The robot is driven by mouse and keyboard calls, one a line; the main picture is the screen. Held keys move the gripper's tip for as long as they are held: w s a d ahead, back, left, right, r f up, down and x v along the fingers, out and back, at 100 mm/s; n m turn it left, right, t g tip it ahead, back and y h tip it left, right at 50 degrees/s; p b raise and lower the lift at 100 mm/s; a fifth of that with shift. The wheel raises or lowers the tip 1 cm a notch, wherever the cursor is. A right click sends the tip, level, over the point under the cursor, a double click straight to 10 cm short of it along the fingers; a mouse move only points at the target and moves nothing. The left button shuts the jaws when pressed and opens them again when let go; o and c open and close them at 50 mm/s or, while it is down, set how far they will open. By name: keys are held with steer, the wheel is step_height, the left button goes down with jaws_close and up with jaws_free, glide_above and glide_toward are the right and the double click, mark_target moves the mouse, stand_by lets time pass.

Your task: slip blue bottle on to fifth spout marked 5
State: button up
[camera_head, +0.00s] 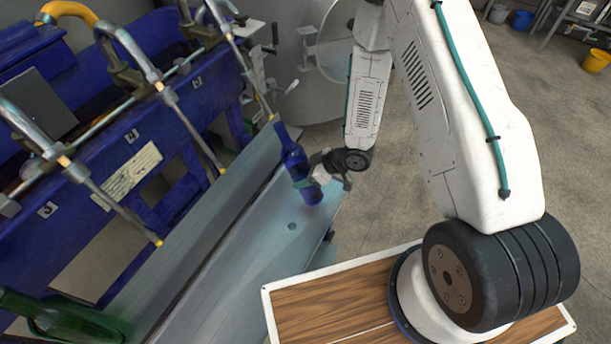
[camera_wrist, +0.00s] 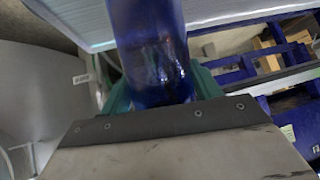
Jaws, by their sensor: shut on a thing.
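The blue bottle (camera_head: 293,160) stands nearly upright, slightly tilted in the picture, above the metal bench at its far end. My gripper (camera_head: 311,178) is shut on its body from the right; the wrist view shows the bottle (camera_wrist: 150,50) between teal fingers. The bottle's mouth is close to the yellow tip of the farthest clearly visible spout (camera_head: 258,92). I cannot tell whether the tip is inside the mouth. Small number plates sit on the blue filler frame; the one nearest this spout (camera_head: 197,82) is too small to read surely. The bottle's mouth is outside the wrist view.
Two nearer spouts (camera_head: 192,128) (camera_head: 115,205) slant down over the metal bench (camera_head: 240,255). A green bottle (camera_head: 55,318) lies at the lower left. A steel tank (camera_head: 310,60) stands behind. The bench's middle is clear, with a small hole.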

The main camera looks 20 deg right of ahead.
steer(key=shift+s+f+n, duration=0.2)
steer(key=shift+n, duration=0.1)
steer(key=shift+w+a+r, duration=0.2)
steer(key=shift+r, duration=0.5)
stand_by(0.6)
steer(key=shift+w+a+r, duration=0.95)
steer(key=shift+r, duration=1.95)
steer(key=shift+w+a+r, duration=0.95)
steer(key=shift+r, duration=1.95)
steer(key=shift+w+a+r, duration=0.95)
steer(key=shift+r, duration=1.95)
steer(key=w+a+f+t+y, duration=0.1)
steer(key=w+a+f+y, duration=0.1)
steer(key=w+a+f, duration=0.1)
steer(key=shift+w+a+f+t+y, duration=0.4)
steer(key=shift+w+a, duration=0.3)
steer(key=shift+d+f, duration=0.1)
steer(key=shift+f, duration=0.45)
